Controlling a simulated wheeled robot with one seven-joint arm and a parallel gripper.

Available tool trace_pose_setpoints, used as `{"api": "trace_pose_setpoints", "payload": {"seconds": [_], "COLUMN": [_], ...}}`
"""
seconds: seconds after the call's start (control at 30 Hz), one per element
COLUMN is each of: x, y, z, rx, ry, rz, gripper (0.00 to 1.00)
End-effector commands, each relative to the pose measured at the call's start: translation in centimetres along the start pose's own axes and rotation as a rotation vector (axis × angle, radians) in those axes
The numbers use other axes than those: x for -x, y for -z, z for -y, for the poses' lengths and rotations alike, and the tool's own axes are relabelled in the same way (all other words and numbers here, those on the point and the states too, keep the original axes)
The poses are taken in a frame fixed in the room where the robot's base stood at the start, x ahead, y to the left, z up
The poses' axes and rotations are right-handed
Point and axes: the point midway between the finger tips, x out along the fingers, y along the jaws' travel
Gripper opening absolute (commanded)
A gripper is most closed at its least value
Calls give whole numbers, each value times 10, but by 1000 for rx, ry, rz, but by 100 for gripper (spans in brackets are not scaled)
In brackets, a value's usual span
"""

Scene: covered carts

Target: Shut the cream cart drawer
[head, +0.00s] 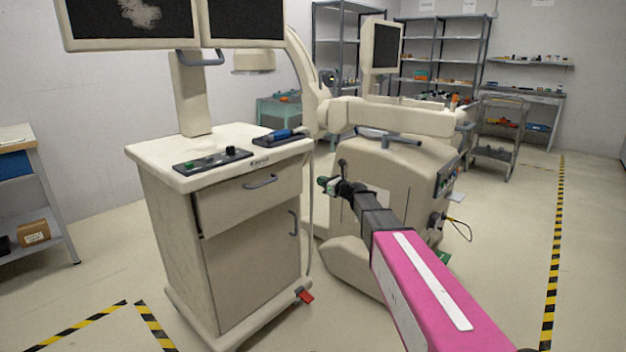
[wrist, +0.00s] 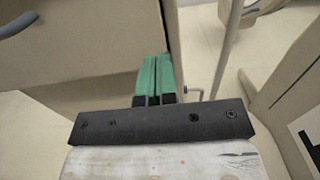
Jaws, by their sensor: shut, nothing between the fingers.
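The cream cart (head: 250,285) stands left of centre, with its drawer (head: 235,206) under the top and a door below. The drawer front seems to stand a little proud of the cart body, with a dark gap along its left edge. The grey drawer handle (head: 260,181) is on its front; a grey handle (wrist: 18,25) also shows in the wrist view at the upper left. My gripper (head: 324,184) is shut and empty, to the right of the drawer. In the wrist view its green fingers (wrist: 157,78) are together by a cream panel's right edge; contact is unclear.
Monitors on a post (head: 193,95) and a control panel (head: 212,160) are on the cart top. A red caster pedal (head: 305,295) sticks out at its base. A large cream machine (head: 400,185) stands behind my arm. Floor is clear at right, by the striped tape (head: 556,230).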

Motion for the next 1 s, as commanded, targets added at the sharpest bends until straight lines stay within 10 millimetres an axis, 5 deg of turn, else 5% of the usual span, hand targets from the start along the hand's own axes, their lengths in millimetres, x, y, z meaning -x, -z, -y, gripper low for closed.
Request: {"api": "trace_pose_setpoints", "payload": {"seconds": [0.2,0.43,0.8,1.0], "x": [38,50,53,52], "y": [0,0,1,1], "z": [-1,-10,-153,-181], "rx": [0,0,-1,0], "ry": [1,-3,-5,-1], "rz": [0,0,2,0], "gripper": [0,0,0,0]}}
